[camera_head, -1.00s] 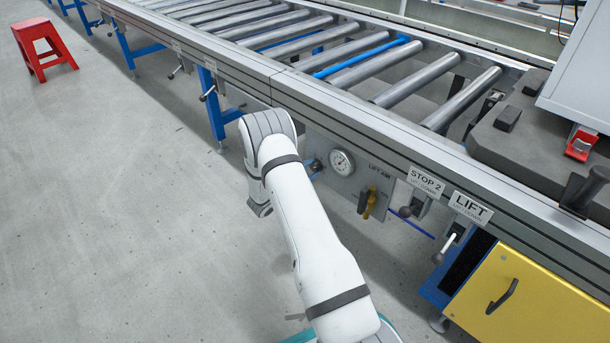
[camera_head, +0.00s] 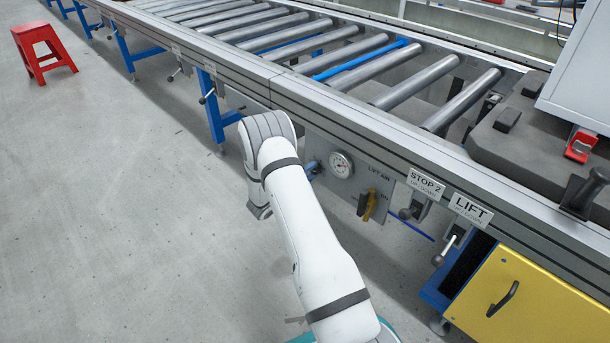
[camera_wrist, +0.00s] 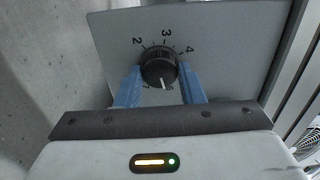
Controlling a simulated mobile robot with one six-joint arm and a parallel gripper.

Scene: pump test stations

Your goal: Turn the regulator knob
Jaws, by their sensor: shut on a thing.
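The regulator knob (camera_wrist: 157,66) is black and round, with a white pointer line that points down in the wrist view. It sits on a grey panel (camera_wrist: 225,40) with a dial scale; the numbers 2, 3 and 4 are readable around its top. My gripper (camera_wrist: 160,76) has its blue fingers on either side of the knob and is shut on it.
A yellow valve handle (camera_head: 369,205) is right of the gauge. The roller conveyor rail (camera_head: 350,120) runs above. A red stool (camera_head: 43,50) stands far left on open floor.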

